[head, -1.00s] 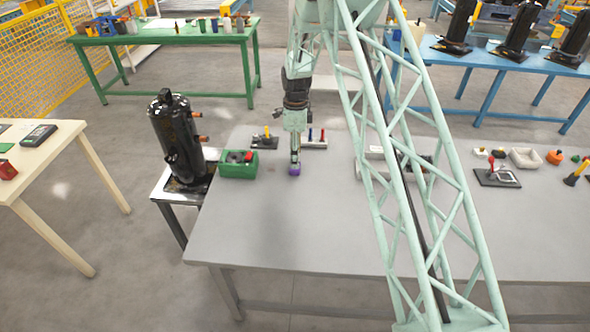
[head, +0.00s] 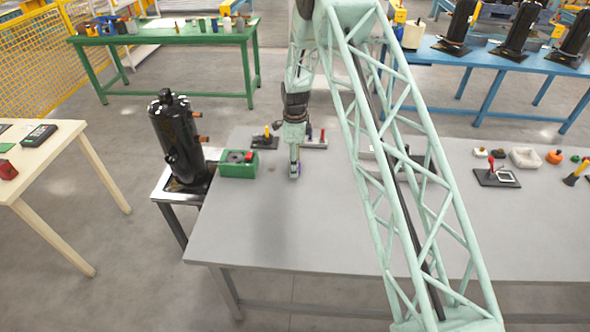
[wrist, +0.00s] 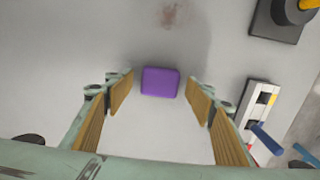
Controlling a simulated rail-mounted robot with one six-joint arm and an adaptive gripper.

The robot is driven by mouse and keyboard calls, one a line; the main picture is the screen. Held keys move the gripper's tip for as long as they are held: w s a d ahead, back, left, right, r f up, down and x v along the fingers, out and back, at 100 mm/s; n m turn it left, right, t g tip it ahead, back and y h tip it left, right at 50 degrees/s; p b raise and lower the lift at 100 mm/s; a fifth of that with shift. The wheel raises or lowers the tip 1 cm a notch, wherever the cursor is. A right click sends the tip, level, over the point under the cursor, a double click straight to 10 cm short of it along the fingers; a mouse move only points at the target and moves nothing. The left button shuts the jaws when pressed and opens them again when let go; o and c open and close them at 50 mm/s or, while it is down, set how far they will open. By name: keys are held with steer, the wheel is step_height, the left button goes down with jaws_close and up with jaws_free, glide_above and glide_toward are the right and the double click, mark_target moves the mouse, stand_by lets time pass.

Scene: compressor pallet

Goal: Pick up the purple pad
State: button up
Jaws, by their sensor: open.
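The purple pad (wrist: 160,82) lies flat on the grey table in the wrist view. It sits between the tips of my gripper (wrist: 161,88), one finger on each side, with a gap left and right. My gripper is open and holds nothing. In the head view my gripper (head: 294,172) points down at the table, right of the green bin. The pad is mostly hidden by the fingers there, with only a trace of purple showing.
A green bin (head: 238,164) stands left of my gripper. A dark base with a yellow handle (head: 267,131) and a white rack (wrist: 259,115) with coloured handles stand close by. A black compressor (head: 175,138) is further left. The front of the grey table (head: 290,230) is clear.

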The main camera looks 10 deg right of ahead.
stand_by(0.4)
steer(key=c, duration=0.8)
steer(key=shift+c, duration=0.4)
steer(key=shift+r, duration=0.1)
steer(key=shift+r, duration=1.7)
steer(key=s, duration=0.5)
steer(key=s+r, duration=0.1)
steer(key=s, duration=0.4)
steer(key=s+b, duration=0.1)
steer(key=s, duration=0.5)
steer(key=shift+r, duration=0.2)
steer(key=shift+w, duration=0.2)
